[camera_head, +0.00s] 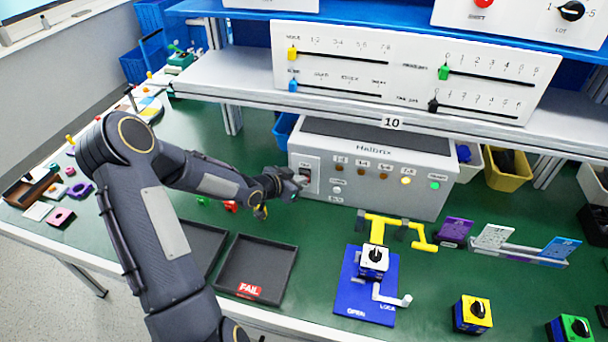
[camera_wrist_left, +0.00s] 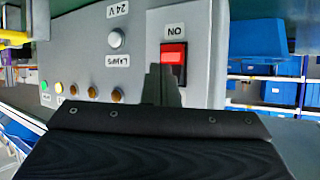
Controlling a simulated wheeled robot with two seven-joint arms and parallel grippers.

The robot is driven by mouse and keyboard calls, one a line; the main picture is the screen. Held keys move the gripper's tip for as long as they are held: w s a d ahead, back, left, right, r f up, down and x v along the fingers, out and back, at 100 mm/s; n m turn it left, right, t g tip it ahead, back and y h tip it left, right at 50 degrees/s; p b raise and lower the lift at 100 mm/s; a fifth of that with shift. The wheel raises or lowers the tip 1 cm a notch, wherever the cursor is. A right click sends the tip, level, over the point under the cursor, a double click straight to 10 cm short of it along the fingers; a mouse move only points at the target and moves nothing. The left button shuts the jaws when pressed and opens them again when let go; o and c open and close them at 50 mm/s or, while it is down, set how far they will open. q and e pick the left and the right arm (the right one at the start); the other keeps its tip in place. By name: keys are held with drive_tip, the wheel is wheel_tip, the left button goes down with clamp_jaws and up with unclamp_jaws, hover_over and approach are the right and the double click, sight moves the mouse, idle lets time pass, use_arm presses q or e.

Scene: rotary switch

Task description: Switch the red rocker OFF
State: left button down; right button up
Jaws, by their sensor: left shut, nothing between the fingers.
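The red rocker (camera_wrist_left: 173,54) sits in a dark frame on the grey panel of the Halbrix box, beside an "ON" label in the left wrist view, which shows the panel upside down. In the head view the box (camera_head: 370,165) stands at the back of the green bench, and the rocker is mostly hidden by my left gripper (camera_head: 301,180). My left gripper is shut and empty, its fingertips (camera_wrist_left: 160,72) right at the rocker's edge. I cannot tell whether they touch it. My right gripper is not in view.
A black tray with a FAIL label (camera_head: 262,250) lies in front of the box. A yellow handle (camera_head: 385,222) and a blue OPEN/LOCK plate (camera_head: 350,300) are to its right. A shelf (camera_head: 300,100) with slider panels overhangs the box. Yellow and green knob blocks stand at the front right.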

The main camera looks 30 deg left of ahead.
use_arm(q)
drive_tip(key=shift+w, duration=0.15)
idle(0.4)
drive_tip(key=shift+s+d+f+b, duration=0.15)
drive_tip(key=shift+s+b, duration=0.15)
drive_tip(key=shift+s, duration=0.45)
drive_tip(key=s, duration=0.1)
drive_tip(key=s+b, duration=0.1)
drive_tip(key=s, duration=0.1)
drive_tip(key=s+d, duration=0.1)
drive_tip(key=shift+s+d+f+b, duration=0.1)
drive_tip(key=shift+s+f+b, duration=0.2)
drive_tip(key=shift+s, duration=0.1)
drive_tip(key=shift+r, duration=0.1)
